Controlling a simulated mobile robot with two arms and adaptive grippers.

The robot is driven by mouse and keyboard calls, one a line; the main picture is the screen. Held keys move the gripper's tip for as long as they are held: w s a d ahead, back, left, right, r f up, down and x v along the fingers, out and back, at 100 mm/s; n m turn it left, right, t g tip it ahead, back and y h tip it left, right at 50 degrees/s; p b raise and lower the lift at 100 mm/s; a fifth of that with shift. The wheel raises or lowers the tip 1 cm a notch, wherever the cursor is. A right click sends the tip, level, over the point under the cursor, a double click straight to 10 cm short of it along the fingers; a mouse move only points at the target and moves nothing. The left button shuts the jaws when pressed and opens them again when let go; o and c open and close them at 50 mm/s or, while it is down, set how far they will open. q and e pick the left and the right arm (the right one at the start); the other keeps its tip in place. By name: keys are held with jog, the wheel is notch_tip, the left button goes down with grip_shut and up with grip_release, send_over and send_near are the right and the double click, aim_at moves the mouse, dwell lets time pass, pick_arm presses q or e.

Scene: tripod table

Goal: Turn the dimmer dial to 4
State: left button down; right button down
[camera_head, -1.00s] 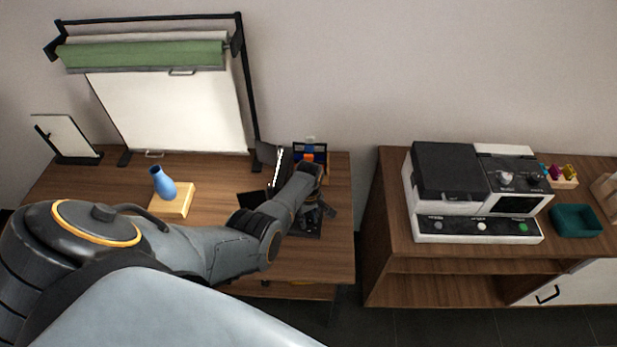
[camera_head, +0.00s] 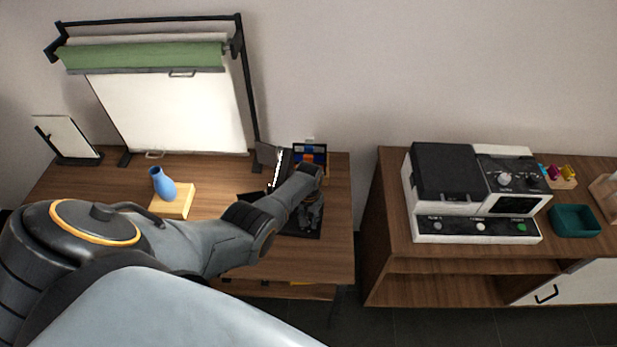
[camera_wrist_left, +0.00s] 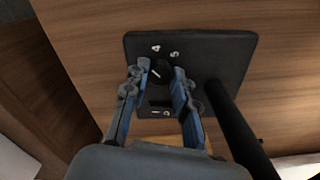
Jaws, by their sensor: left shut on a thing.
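In the left wrist view a dark dimmer plate (camera_wrist_left: 222,58) lies on the wooden table. Its black dial (camera_wrist_left: 159,73) has a white pointer mark, and my left gripper (camera_wrist_left: 160,82) is shut on it, one blue-sided finger on each side. White digits 4 and 5 show beyond the dial; smaller marks show near the lower edge, and the fingers may cover others. The pointer mark is slanted; which digit it indicates I cannot tell. In the head view my left gripper (camera_head: 309,215) is over the plate, mostly hiding it. My right gripper is not in view.
A second cabinet with a machine (camera_head: 450,175) and green tray (camera_head: 575,221) is right.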

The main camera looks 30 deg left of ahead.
pick_arm(q)
jog(key=m, duration=0.6)
jog(key=shift+m, duration=0.4)
dwell(0.4)
jog(key=c, duration=1.1)
grip_release()
jog(key=shift+o, duration=0.2)
jog(key=shift+r, duration=0.55)
notch_tip(320, 180, up, 11)
